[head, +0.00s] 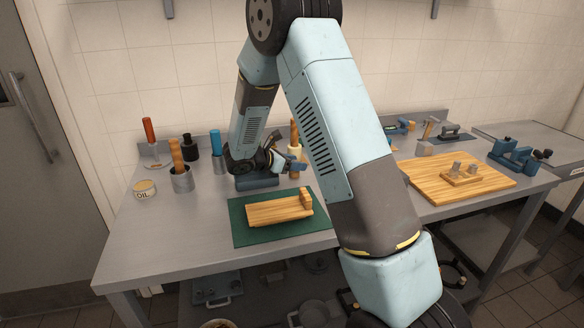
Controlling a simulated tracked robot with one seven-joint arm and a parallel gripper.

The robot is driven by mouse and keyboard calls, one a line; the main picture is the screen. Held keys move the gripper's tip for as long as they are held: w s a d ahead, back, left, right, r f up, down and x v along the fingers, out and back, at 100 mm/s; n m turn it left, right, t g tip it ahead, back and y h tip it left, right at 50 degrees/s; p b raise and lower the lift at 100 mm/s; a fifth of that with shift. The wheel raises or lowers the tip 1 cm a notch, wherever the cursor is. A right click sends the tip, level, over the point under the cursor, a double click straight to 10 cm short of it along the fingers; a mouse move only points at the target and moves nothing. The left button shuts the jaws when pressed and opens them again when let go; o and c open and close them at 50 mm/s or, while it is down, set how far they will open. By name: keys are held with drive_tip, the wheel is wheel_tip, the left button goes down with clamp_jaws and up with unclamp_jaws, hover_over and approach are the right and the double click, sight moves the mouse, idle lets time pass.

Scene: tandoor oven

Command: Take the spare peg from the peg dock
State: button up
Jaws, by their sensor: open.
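My gripper (290,164) is over the back middle of the steel table, its small fingers pointing right. They are small and partly lost against things behind, but the jaws are open, with nothing seen held. A low dark blue block (257,183) sits just below my wrist; its top is mostly hidden, so I cannot tell whether it is the peg dock or holds a peg.
A green mat (240,236) with a wooden piece (280,209) lies in front of the blue block. A blue clamp-like device (515,156) is far right. The front left tabletop is bare.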

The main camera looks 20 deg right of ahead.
clamp_jaws()
idle(0.4)
drive_tip(key=shift+r, duration=0.55)
drive_tip(key=r, duration=0.2)
drive_tip(key=shift+s+a+r, duration=0.1)
drive_tip(key=shift+s+r, duration=0.1)
drive_tip(key=shift+r, duration=0.15)
drive_tip(key=s+r, duration=0.9)
drive_tip(key=s, duration=0.4)
drive_tip(key=shift+s+r, duration=0.15)
drive_tip(key=shift+s, duration=0.2)
